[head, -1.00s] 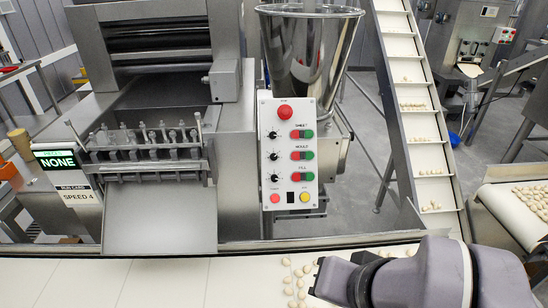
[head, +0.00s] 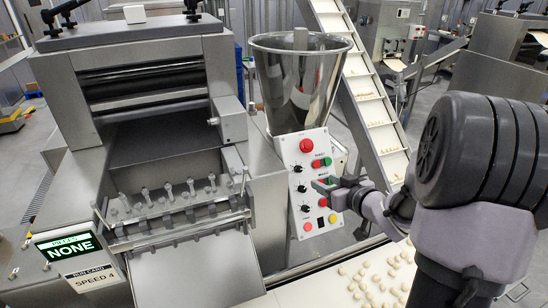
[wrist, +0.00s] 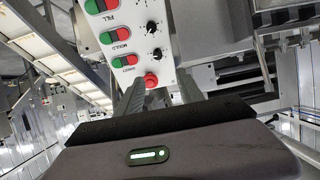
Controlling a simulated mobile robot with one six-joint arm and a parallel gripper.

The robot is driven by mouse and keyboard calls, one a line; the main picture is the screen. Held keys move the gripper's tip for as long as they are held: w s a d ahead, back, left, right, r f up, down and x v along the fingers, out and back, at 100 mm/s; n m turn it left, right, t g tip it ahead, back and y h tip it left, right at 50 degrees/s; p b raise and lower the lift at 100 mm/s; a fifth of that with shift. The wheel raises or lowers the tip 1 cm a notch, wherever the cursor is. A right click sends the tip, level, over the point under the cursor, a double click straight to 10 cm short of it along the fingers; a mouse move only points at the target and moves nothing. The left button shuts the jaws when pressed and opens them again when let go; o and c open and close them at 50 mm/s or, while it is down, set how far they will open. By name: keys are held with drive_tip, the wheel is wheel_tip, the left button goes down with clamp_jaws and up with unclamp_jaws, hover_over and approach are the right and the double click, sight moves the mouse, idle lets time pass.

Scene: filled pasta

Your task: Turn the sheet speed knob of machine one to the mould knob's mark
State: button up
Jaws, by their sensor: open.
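The white control panel (head: 312,225) stands upright below the steel hopper. The sheet knob (head: 298,168), a black dial, is the upper one; it also shows in the wrist view (wrist: 154,55). The mould knob (head: 301,188) sits below it and shows farther up the upside-down wrist view (wrist: 151,27). The knobs' pointer marks are too small to read surely. My gripper (head: 321,185) is open in front of the panel's right side, apart from the knobs. In the wrist view its fingers (wrist: 160,88) straddle the red stop button's (wrist: 151,80) line of sight.
Red and green button pairs (head: 322,162) lie right of the knobs. The hopper (head: 300,85) rises above the panel. A belt with dough pieces (head: 345,268) runs below.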

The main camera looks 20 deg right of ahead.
sight(300, 169)
drive_tip(key=x, duration=0.5)
drive_tip(key=b+x, duration=0.1)
drive_tip(key=x, duration=0.4)
drive_tip(key=b+x, duration=0.1)
drive_tip(key=x, duration=0.4)
drive_tip(key=shift+d+f, duration=0.3)
drive_tip(key=shift+w+a+f, duration=0.1)
drive_tip(key=shift+w, duration=0.4)
drive_tip(key=shift+c, duration=0.2)
clamp_jaws()
